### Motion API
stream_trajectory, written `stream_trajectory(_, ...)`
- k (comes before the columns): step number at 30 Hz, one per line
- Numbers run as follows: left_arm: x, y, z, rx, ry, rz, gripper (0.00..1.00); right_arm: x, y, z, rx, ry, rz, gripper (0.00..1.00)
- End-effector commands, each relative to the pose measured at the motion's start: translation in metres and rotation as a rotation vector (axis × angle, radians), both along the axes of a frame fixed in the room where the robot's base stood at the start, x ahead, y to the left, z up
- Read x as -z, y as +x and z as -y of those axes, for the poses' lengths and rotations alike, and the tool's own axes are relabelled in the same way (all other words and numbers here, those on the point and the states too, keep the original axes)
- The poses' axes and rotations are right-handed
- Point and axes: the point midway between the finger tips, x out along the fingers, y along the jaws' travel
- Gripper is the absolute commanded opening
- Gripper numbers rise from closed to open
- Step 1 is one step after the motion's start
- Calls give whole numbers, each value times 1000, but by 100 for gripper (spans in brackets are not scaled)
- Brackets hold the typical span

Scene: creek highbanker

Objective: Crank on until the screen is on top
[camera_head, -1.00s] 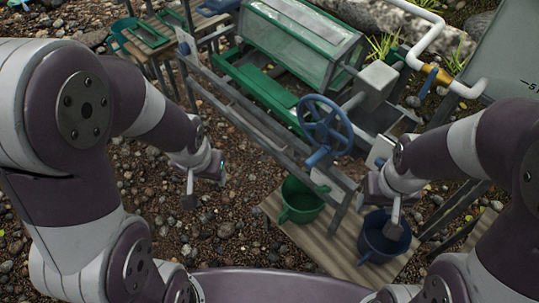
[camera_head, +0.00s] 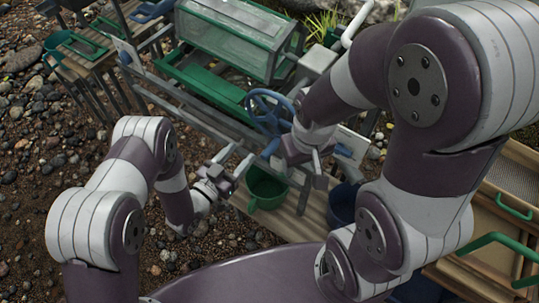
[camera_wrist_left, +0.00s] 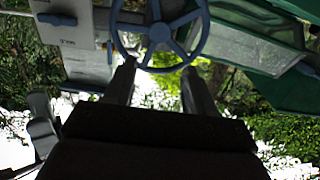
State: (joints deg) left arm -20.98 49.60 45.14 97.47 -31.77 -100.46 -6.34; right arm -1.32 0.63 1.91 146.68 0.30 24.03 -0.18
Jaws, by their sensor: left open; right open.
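The blue spoked crank wheel (camera_head: 268,110) is on the near end of the green-framed machine, partly hidden by my right arm. It also shows in the left wrist view (camera_wrist_left: 160,32), beyond and above the fingers. A green-framed body with pale, see-through panels (camera_head: 228,38) lies behind the wheel; I cannot tell which face is the screen. My left gripper (camera_head: 234,160) is open and empty, below and left of the wheel, apart from it. My right gripper (camera_head: 295,160) is open beside the wheel's lower right; whether it touches the wheel is unclear.
A green bucket (camera_head: 266,190) and a dark blue bucket (camera_head: 342,205) stand on a wooden board (camera_head: 295,222) below the wheel. A wooden tray (camera_head: 492,225) with green handles is at the right. Open gravel lies at the left.

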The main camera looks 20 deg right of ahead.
Motion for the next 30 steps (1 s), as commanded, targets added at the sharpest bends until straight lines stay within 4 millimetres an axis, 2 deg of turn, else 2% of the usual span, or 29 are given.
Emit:
stream_trajectory(1,20,-3,2,1,0,-1,55,17,0,0,0,0,0,55)
stream_trajectory(11,88,-23,17,0,1,-1,55,70,0,0,0,0,0,55)
stream_trajectory(14,79,-9,34,0,0,6,55,67,0,0,0,0,0,55)
stream_trajectory(21,81,21,73,-1,-1,4,55,83,0,0,0,0,1,55)
stream_trajectory(30,78,39,96,-2,0,1,55,93,0,0,0,0,0,55)
